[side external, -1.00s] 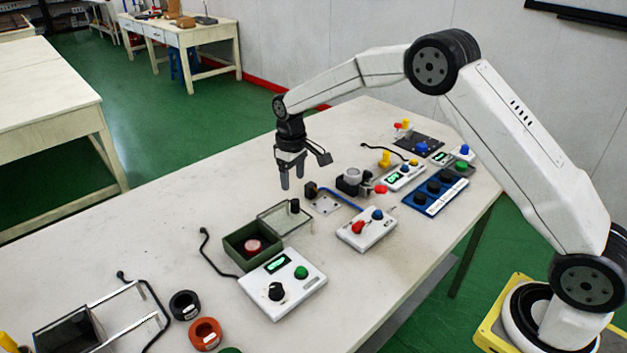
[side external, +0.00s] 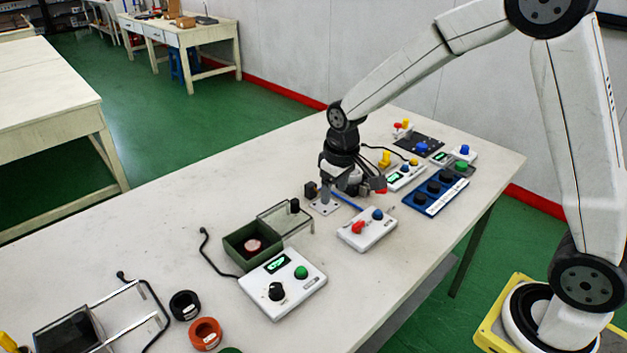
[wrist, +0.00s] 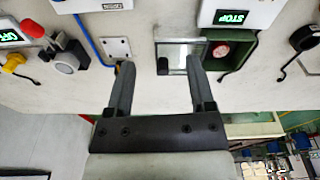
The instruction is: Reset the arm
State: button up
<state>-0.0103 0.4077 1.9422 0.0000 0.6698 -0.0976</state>
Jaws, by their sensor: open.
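My gripper (side external: 338,190) hangs low over the middle of the long table, pointing down. In the wrist view its two fingers (wrist: 159,66) are spread wide with nothing between them. In the side view the gripper and wrist partly cover a small metal plate with a dark block (side external: 312,190) and hide the grey round device behind them. In the wrist view that grey round device (wrist: 66,63) shows at the left. A green open box (side external: 232,251) holds a red and white round piece (side external: 253,245). Its clear lid (side external: 300,212) stands open beside it.
A white control box (side external: 300,290) with a green button stands in front of the green box. A smaller white box (side external: 367,229) with red and blue knobs is right of it. A blue knob panel (side external: 431,199) lies farther right.

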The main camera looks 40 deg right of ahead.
jog(key=s+f+m+t, duration=0.1)
jog(key=s, duration=1.4)
jog(key=shift+s+d, duration=0.25)
jog(key=shift+s, duration=0.1)
